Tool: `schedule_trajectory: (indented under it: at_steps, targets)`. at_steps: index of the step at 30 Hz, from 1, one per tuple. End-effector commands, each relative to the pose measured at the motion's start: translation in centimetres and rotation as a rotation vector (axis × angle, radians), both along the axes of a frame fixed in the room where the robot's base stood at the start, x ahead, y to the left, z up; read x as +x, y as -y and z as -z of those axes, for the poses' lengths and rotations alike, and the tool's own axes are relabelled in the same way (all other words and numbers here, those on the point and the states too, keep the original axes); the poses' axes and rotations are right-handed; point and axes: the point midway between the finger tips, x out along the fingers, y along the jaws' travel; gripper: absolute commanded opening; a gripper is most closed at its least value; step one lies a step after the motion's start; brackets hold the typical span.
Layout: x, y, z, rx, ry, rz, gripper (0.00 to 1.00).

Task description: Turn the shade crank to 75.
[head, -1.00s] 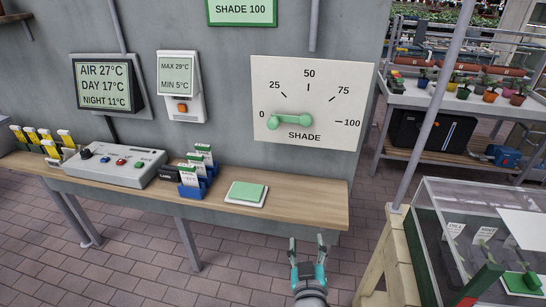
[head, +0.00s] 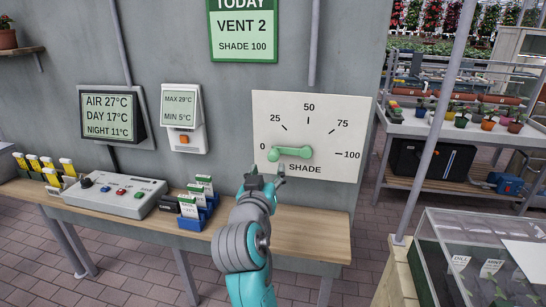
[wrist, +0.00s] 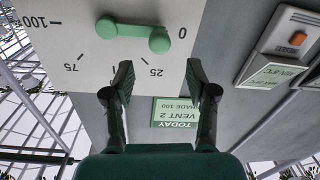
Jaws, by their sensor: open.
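The shade crank (head: 290,154) is a green bar with a round knob at each end, on a white dial panel (head: 340,110) marked 0, 25, 50, 75 and 100. It lies nearly level, its left knob beside the 0. My gripper (head: 266,178) is open and empty, just below the crank in the head view. In the wrist view the dial appears upside down. There my gripper (wrist: 160,76) has its fingers spread, with the crank's outer knob (wrist: 160,40) beyond the fingertips and apart from them. My arm hides part of the panel's lower edge.
A green sign (head: 243,30) above reads VENT 2 and SHADE 100. Below is a wooden shelf (head: 310,238) with a grey control box (head: 115,195) and blue card holders (head: 195,217). A glass case (head: 480,240) stands at right.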

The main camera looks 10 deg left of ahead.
Motion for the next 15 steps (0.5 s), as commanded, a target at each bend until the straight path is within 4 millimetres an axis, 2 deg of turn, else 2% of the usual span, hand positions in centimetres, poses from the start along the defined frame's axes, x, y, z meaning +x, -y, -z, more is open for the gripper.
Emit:
schedule_trajectory:
  at_steps: [6, 15]
  targets:
    - [4.1, 0.1, 0.0, 0.0, -0.001, 0.003, 0.57]
    - [7.7, 0.0, 0.1, 0.0, -0.001, 0.001, 0.57]
